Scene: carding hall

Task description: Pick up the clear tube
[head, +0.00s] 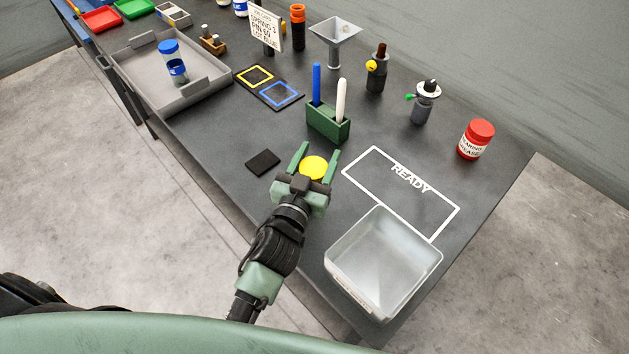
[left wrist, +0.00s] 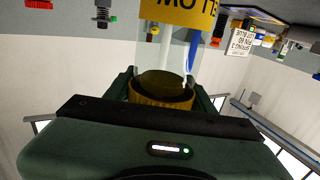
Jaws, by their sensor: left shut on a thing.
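My left gripper (head: 318,153) is over the middle of the bench, shut on a clear tube with a yellow cap (head: 313,167). In the head view only the round cap shows between the fingers; the body is hidden below it. In the left wrist view the clear tube (left wrist: 150,50) has a yellow label (left wrist: 178,12) with partly cut-off lettering, and its cap sits between the fingers. I cannot tell whether it touches the bench. Another clear tube (head: 174,66), with a blue cap, stands in the grey tray (head: 203,93). My right gripper is not in view.
A green holder (head: 328,124) with a blue and a white stick stands just beyond the gripper. A black pad (head: 263,162) lies to its left. Right are a white READY outline (head: 392,182), a translucent bin (head: 355,289) and a red-lidded jar (head: 476,139).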

